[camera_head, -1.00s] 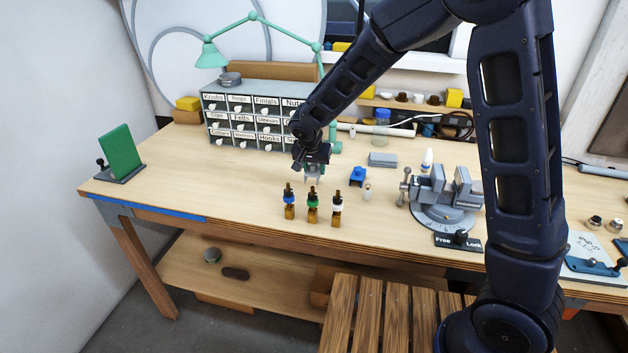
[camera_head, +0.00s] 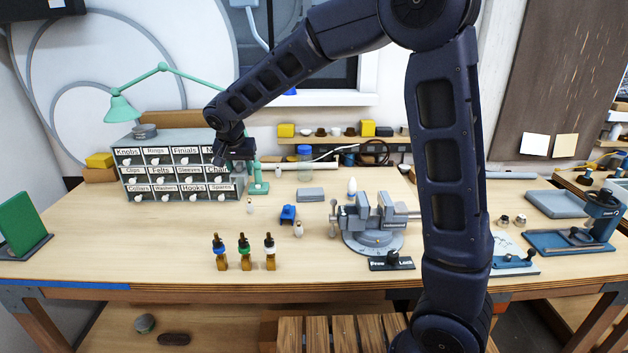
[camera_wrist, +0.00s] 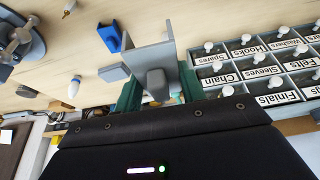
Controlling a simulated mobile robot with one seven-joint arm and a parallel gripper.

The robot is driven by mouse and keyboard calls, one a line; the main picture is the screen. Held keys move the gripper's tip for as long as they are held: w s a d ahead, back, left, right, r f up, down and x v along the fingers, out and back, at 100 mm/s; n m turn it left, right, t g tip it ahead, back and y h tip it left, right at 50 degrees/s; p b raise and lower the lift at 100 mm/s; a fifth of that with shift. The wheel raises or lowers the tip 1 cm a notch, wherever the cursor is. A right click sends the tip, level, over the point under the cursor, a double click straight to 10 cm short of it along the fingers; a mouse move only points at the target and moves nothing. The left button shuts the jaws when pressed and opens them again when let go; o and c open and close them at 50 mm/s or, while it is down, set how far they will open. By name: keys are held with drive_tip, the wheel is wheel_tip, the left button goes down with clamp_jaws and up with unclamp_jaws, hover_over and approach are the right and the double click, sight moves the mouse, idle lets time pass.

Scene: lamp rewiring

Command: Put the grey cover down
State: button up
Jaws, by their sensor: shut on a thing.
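The grey cover (camera_wrist: 150,55) is a U-shaped grey channel piece. In the wrist view it sits between the green fingers of my gripper (camera_wrist: 160,88), which is shut on it. In the head view my gripper (camera_head: 238,160) is above the back left of the workbench (camera_head: 180,290), in front of the right end of the drawer cabinet. The cover is too small and dark there to make out clearly.
The labelled drawer cabinet (camera_head: 165,180) stands close to my gripper. A blue part (camera_head: 288,214), a grey block (camera_head: 311,194) and a grey vise (camera_head: 373,225) are to the right. The bench's front left is clear.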

drive_tip(key=w+d+m, duration=0.1)
drive_tip(key=w+d, duration=0.3)
drive_tip(key=w, duration=0.5)
drive_tip(key=m+h, duration=0.2)
drive_tip(key=m, duration=0.1)
hover_over(332, 176)
drive_tip(key=s, duration=0.2)
drive_tip(key=f, duration=1.9)
drive_tip(key=shift+w+a+f, duration=0.2)
drive_tip(key=shift+f, duration=0.2)
drive_tip(key=shift+f, duration=0.1)
drive_tip(key=o, duration=1)
drive_tip(key=v, duration=1.2)
drive_tip(key=shift+d+r, duration=0.15)
drive_tip(key=shift+r, duration=0.1)
